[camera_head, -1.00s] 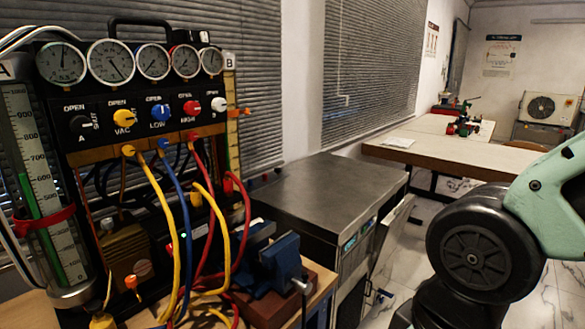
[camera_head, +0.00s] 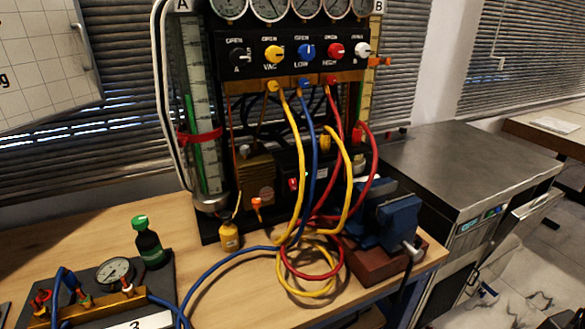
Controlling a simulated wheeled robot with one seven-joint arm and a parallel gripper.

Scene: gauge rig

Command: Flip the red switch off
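A small red switch (camera_head: 293,184) shows on the dark box of the pump unit (camera_head: 257,176), low in the gauge rig behind the hoses. It is too small to tell which way it is set. A red knob (camera_head: 336,50) labelled HIGH sits on the black valve panel (camera_head: 222,66), beside black, yellow, blue and white knobs. My gripper is not in view.
Yellow, blue and red hoses (camera_head: 311,180) hang in front of the rig and coil on the wooden bench (camera_head: 90,232). A blue vise (camera_head: 387,220) stands at right. A small gauge board (camera_head: 168,291) and green-capped bottle (camera_head: 149,243) are at left.

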